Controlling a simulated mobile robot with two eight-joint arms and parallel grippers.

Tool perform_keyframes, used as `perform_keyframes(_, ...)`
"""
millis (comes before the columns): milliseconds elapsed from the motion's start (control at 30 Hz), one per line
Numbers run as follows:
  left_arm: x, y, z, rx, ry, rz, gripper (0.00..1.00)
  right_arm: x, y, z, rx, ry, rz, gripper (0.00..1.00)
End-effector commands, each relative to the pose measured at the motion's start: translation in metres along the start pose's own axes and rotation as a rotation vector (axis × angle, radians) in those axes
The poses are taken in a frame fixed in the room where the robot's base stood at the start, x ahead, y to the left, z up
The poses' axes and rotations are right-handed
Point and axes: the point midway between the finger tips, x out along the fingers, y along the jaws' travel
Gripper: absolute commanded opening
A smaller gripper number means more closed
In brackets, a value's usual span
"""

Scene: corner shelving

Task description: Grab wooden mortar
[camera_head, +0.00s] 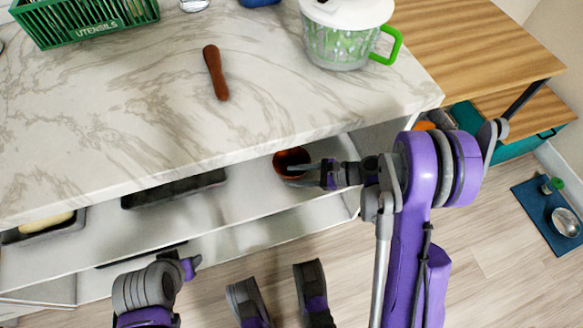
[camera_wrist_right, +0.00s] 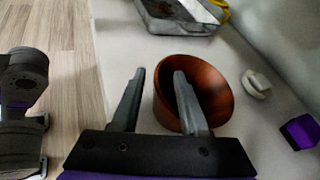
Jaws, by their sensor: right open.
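The wooden mortar is a reddish-brown round bowl (camera_head: 291,161) on the shelf below the marble counter in the head view. It also shows large in the right wrist view (camera_wrist_right: 217,84), its hollow turned toward the camera. My right gripper (camera_head: 303,172) is open at the mortar. In the wrist view its two fingers (camera_wrist_right: 160,73) are apart: one crosses in front of the bowl's opening, the other is left of its outer wall. Contact cannot be told.
The marble counter (camera_head: 130,110) overhangs the shelf. On it are a brown wooden pestle-like tool (camera_head: 215,72), a green utensil basket (camera_head: 85,22) and a green-handled spinner (camera_head: 345,40). A dark tray (camera_head: 175,187) is left of the mortar. A small white object (camera_wrist_right: 256,84) is beside the bowl.

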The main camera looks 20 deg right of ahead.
Motion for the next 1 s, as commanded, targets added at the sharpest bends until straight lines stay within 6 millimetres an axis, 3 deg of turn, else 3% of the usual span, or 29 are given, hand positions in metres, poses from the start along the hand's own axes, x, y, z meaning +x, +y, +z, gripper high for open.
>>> perform_keyframes(200, -0.0001, 0.0, 0.0, 0.0, 0.0, 0.0, 0.5, 0.0011, -0.0001, 0.0003, 0.0, 0.0, -0.001, 0.44)
perform_keyframes(467, -0.0001, 0.0, 0.0, 0.0, 0.0, 0.0, 0.5, 0.0009, 0.0, 0.0002, 0.0, 0.0, 0.0, 0.0)
perform_keyframes(1000, 0.0, 0.0, 0.0, 0.0, 0.0, 0.0, 0.5, 0.0009, 0.0004, -0.0002, 0.0, 0.002, 0.001, 0.0)
